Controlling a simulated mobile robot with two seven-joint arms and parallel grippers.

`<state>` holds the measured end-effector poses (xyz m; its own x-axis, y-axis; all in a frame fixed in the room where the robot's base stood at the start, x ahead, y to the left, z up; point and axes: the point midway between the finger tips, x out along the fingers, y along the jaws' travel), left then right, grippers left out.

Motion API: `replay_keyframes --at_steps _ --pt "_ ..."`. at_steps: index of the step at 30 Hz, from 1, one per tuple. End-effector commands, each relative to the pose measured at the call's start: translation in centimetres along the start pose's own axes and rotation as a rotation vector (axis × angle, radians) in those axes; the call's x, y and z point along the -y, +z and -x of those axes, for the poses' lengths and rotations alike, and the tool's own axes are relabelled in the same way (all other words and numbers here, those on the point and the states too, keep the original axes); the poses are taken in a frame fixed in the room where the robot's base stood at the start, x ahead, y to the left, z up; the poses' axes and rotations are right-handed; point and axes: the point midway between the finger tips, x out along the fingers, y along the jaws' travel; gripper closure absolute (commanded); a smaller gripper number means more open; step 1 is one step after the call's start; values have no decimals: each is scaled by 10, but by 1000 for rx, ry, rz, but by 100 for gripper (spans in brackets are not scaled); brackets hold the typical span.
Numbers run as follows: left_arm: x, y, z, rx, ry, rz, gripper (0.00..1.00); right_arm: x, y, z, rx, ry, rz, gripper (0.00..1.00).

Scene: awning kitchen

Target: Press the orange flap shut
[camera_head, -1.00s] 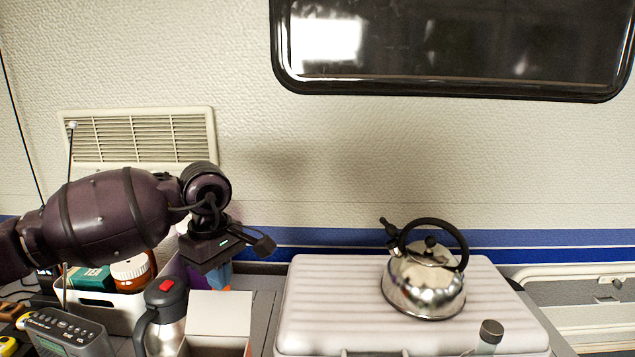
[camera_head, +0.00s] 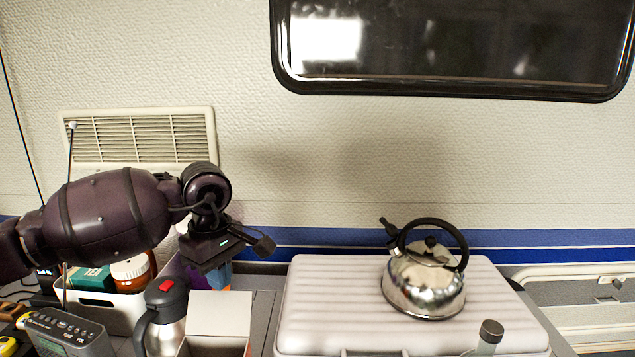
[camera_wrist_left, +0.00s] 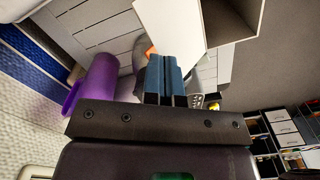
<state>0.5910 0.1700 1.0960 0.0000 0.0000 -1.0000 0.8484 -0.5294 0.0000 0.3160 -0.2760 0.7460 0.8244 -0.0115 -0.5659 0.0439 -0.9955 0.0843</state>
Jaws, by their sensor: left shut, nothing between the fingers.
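A small orange piece (camera_wrist_left: 151,51), which may be the orange flap, shows beside my blue fingers in the left wrist view. Most of it is hidden, and I cannot tell whether it is open or closed. A bit of orange (camera_head: 227,288) also shows below my wrist in the head view. My left gripper (camera_wrist_left: 165,62) is shut and empty, its blue fingers together and close to the orange piece. I cannot tell whether they touch it. In the head view the left gripper (camera_head: 218,276) points down behind a white box. My right gripper is not in view.
The white box (camera_head: 185,348) has a raised panel (camera_head: 219,312). A steel flask (camera_head: 165,318), a radio (camera_head: 65,335) and a white bin (camera_head: 115,312) stand left. A purple object (camera_wrist_left: 95,82) is beside the fingers. A kettle (camera_head: 425,285) stands on a pale case (camera_head: 330,310) at right.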

Motion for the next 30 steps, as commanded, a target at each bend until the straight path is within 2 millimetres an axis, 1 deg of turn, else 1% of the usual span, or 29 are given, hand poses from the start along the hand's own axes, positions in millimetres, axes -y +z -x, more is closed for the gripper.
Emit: replay_keyframes --at_steps 30 --pt "30 19 1 -1 0 0 100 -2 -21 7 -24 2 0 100"
